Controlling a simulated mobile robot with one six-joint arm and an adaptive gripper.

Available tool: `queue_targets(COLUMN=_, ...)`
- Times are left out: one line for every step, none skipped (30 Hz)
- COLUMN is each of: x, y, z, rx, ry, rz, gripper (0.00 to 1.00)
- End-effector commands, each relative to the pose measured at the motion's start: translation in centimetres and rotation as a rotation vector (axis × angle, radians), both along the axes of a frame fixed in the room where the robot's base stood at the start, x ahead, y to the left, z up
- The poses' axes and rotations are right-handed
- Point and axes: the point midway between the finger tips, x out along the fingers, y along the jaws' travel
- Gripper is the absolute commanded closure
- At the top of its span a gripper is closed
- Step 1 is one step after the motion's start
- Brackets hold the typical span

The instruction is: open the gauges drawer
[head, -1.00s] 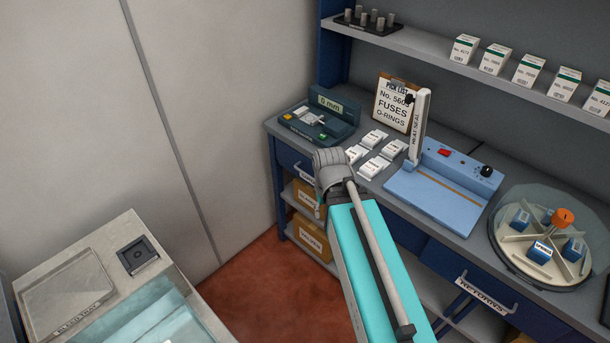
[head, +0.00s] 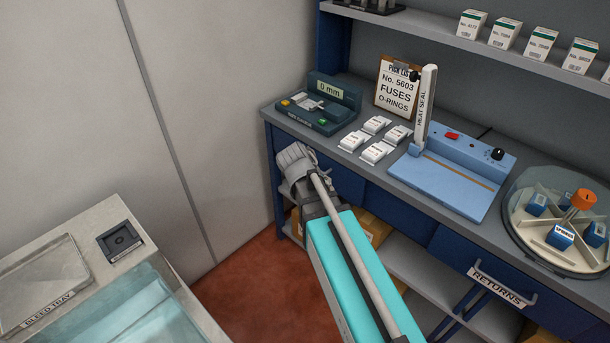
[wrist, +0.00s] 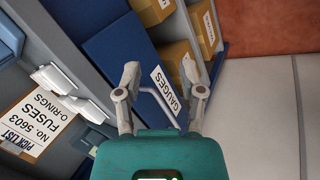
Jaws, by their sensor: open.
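The gauges drawer (wrist: 115,48) shows its blue front in the wrist view, with a white GAUGES label (wrist: 165,88) and a pale bar handle (wrist: 158,104). My gripper (wrist: 160,68) is open, with one finger on each side of the handle and label in that view. I cannot tell whether the fingers touch the drawer front. In the head view my gripper (head: 292,160) is at the left end of the blue bench, below the worktop edge, and it hides the label and handle. The drawer looks shut.
Cardboard boxes (wrist: 178,57) sit on shelves beneath the drawer. The worktop holds a gauge device (head: 318,108), white packets (head: 376,152), a heat sealer (head: 455,170) and a carousel (head: 560,225). A bleed tray cabinet (head: 110,215) stands at left. Floor between is clear.

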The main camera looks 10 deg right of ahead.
Motion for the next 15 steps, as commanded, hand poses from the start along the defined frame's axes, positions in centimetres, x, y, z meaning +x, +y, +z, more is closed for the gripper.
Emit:
queue_targets(x=1.2, y=0.4, z=-1.7, rx=-0.045, ry=-0.013, rz=0.022, gripper=0.49)
queue_targets(x=1.7, y=0.6, z=-1.9, rx=-0.073, ry=-0.02, rz=0.034, gripper=0.49)
queue_targets(x=2.3, y=0.8, z=-2.3, rx=-0.111, ry=-0.032, rz=0.051, gripper=0.49)
queue_targets(x=2.9, y=1.0, z=-2.6, rx=-0.139, ry=-0.041, rz=0.064, gripper=0.49)
queue_targets(x=3.4, y=1.2, z=-2.8, rx=-0.167, ry=-0.049, rz=0.076, gripper=0.49)
queue_targets(x=4.0, y=1.5, z=-3.1, rx=-0.205, ry=-0.061, rz=0.093, gripper=0.49)
queue_targets(x=4.5, y=1.8, z=-3.4, rx=-0.233, ry=-0.069, rz=0.105, gripper=0.49)
queue_targets(x=5.0, y=2.0, z=-3.6, rx=-0.261, ry=-0.079, rz=0.118, gripper=0.49)
queue_targets(x=5.7, y=2.4, z=-3.8, rx=-0.298, ry=-0.092, rz=0.136, gripper=0.49)
queue_targets(x=6.2, y=2.8, z=-4.0, rx=-0.326, ry=-0.101, rz=0.149, gripper=0.49)
queue_targets(x=6.7, y=3.1, z=-4.2, rx=-0.354, ry=-0.112, rz=0.161, gripper=0.49)
queue_targets(x=7.3, y=3.6, z=-4.4, rx=-0.391, ry=-0.124, rz=0.179, gripper=0.49)
queue_targets(x=7.8, y=4.0, z=-4.6, rx=-0.419, ry=-0.134, rz=0.191, gripper=0.49)
queue_targets(x=8.2, y=4.4, z=-4.7, rx=-0.446, ry=-0.144, rz=0.204, gripper=0.49)
queue_targets(x=8.9, y=5.0, z=-4.9, rx=-0.483, ry=-0.158, rz=0.222, gripper=0.49)
